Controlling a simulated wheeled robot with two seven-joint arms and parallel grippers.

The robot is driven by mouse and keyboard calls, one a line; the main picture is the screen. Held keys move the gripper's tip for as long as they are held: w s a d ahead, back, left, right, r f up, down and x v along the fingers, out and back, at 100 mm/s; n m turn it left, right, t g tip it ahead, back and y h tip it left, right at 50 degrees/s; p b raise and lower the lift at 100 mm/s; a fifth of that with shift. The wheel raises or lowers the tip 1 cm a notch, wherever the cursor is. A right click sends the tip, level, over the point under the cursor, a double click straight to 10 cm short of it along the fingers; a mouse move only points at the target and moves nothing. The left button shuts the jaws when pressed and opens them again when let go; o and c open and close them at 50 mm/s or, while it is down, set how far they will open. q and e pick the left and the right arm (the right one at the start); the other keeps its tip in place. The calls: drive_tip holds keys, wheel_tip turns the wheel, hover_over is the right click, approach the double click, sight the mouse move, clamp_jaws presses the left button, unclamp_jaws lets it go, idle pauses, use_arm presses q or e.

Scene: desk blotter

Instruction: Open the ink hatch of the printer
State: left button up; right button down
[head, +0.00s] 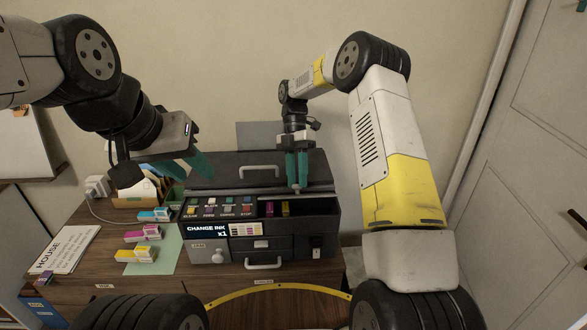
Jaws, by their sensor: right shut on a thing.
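The dark printer (220,262) stands on the desk, its panel reading "CHANGE INK". At its top right, a bay shows a yellow cartridge (285,208) and a magenta cartridge (269,209). The ink hatch (318,187) appears raised behind this bay; its exact angle is hard to tell. My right gripper (297,186) points down over it, shut on what looks like the hatch's front edge or handle, which the fingers partly hide. My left gripper (190,172) is open and empty, in the air at the printer's upper left.
Several ink boxes, including a yellow one (138,254), lie left of the printer on and near a green sheet (165,262). A paper marked "HOUSE" (62,250) lies at the far left.

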drive_tip(key=c, duration=1.1)
unclamp_jaws()
drive_tip(key=v, duration=0.8)
